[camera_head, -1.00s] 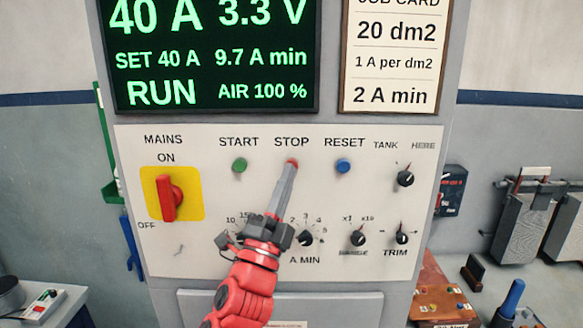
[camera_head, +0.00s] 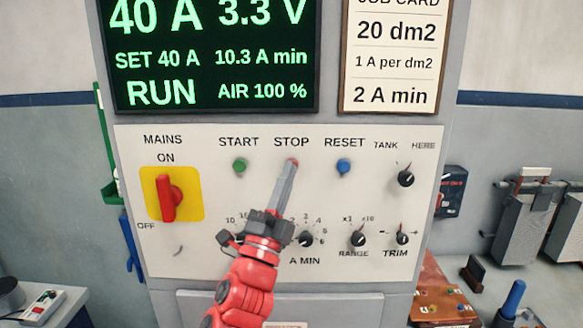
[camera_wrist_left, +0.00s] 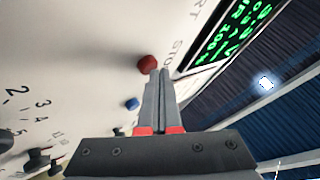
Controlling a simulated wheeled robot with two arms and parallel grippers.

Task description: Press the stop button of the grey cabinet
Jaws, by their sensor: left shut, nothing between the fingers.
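The grey cabinet (camera_head: 440,150) has a pale control panel (camera_head: 290,190). Its red stop button (camera_head: 292,162) sits below the label STOP, between the green start button (camera_head: 239,166) and the blue reset button (camera_head: 343,166). My left gripper (camera_head: 290,170) is shut and empty, its fingertips at the stop button and covering part of it. In the left wrist view the red stop button (camera_wrist_left: 147,62) shows just beside the fingertips (camera_wrist_left: 158,72); I cannot tell if they touch. The display (camera_head: 210,55) reads RUN, 40 A, 3.3 V and 10.3 A min. My right gripper is not in view.
A red mains switch (camera_head: 170,197) on a yellow plate is at the panel's left, set upright at ON. Several black knobs, such as the tank knob (camera_head: 405,178), sit at the right and below. A job card (camera_head: 395,55) hangs beside the display.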

